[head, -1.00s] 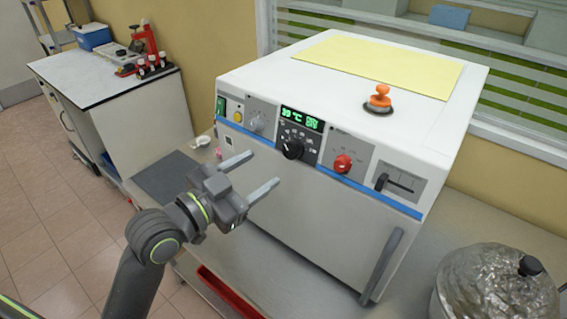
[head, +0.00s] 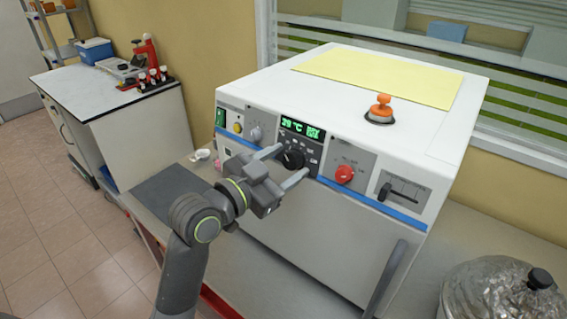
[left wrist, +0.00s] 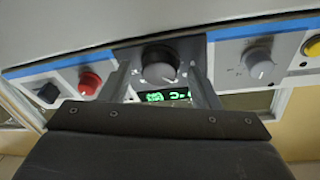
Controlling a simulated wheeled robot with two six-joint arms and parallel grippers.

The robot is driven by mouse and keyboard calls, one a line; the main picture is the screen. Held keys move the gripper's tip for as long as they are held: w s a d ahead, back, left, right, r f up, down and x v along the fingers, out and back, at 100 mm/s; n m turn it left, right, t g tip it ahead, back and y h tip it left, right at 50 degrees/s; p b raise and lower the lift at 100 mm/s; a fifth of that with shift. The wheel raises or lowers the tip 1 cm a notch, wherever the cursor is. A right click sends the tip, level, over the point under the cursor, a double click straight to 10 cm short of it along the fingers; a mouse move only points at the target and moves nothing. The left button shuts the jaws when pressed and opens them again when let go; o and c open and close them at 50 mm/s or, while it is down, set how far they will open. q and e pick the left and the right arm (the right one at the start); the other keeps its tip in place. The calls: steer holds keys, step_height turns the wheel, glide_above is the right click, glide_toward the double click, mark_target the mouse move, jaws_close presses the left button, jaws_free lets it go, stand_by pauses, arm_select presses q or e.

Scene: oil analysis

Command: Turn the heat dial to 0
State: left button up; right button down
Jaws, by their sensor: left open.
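The white box-shaped unit has a row of controls on its front. A black dial (head: 292,159) sits below the green-lit display (head: 300,127), which shows a °C reading too small to read surely; I take it as the heat dial. My left gripper (head: 290,164) is open in front of this dial, one finger on each side of it. In the left wrist view the dial (left wrist: 160,66) shows upside down between the two spread fingers, with a gap on each side. The exact pointer mark is not clear. My right gripper is not in view.
A grey dial (head: 255,134) lies left of the black dial and a red knob (head: 344,174) right of it. A slider (head: 398,194) is further right. A foil-covered pot (head: 495,292) stands at the lower right. A dark mat (head: 170,190) lies on the bench at left.

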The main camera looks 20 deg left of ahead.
arm_select(q)
steer(key=shift+c, duration=0.4)
steer(key=c, duration=0.9)
steer(key=shift+n, duration=0.3)
steer(key=n+y+p, duration=0.1)
steer(key=n+p, duration=0.1)
steer(key=n, duration=0.1)
steer(key=shift+r+t, duration=0.1)
steer(key=shift+t, duration=0.3)
steer(key=shift+d+n+y+p, duration=0.1)
steer(key=shift+n+y+p, duration=0.4)
steer(key=shift+n+p, duration=1)
steer(key=shift+n+b, duration=0.35)
steer(key=shift+n, duration=0.15)
steer(key=o, duration=1)
